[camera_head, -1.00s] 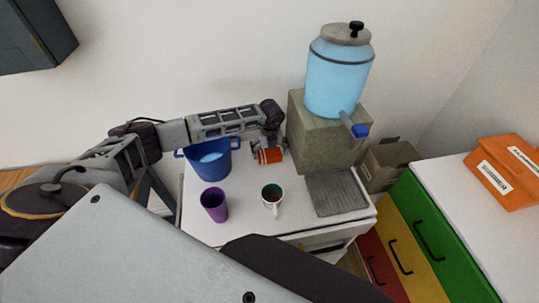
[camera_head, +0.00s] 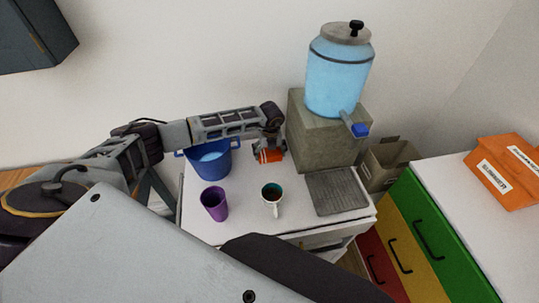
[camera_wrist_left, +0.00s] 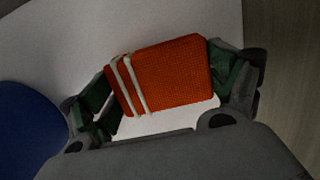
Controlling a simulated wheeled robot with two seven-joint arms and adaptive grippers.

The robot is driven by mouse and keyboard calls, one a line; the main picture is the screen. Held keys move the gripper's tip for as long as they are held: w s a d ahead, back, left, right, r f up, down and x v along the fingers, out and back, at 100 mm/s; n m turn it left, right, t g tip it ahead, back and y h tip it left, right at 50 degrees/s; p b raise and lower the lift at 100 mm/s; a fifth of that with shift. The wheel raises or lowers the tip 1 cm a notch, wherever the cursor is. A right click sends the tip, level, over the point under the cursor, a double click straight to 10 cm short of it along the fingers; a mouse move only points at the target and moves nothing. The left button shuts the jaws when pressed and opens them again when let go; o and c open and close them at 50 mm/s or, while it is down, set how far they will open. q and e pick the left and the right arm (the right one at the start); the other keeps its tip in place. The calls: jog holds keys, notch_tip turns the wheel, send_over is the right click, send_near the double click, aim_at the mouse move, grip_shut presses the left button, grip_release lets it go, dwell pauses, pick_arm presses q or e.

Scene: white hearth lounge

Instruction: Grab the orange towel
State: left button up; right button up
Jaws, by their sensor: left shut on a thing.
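The orange towel (camera_head: 270,156) is a small folded block with white stripes near one end. It is at the back of the white table top, between the blue bucket and the stone block. My left gripper (camera_head: 268,148) reaches down over it from above. In the left wrist view the orange towel (camera_wrist_left: 170,75) sits between the two green-padded fingers of my left gripper (camera_wrist_left: 165,85), one at each end, and the gripper is shut on it. White table surface shows around it. My right gripper is not in view.
A blue bucket (camera_head: 222,165) stands left of the towel.

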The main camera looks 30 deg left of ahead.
aim_at(270, 152)
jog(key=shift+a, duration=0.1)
pick_arm(q)
jog(key=shift+r, duration=0.55)
notch_tip(270, 152, up, 3)
jog(key=shift+r, duration=0.1)
notch_tip(270, 152, up, 5)
jog(key=shift+r+b, duration=0.1)
jog(key=shift+b, duration=0.45)
jog(key=shift+r, duration=0.3)
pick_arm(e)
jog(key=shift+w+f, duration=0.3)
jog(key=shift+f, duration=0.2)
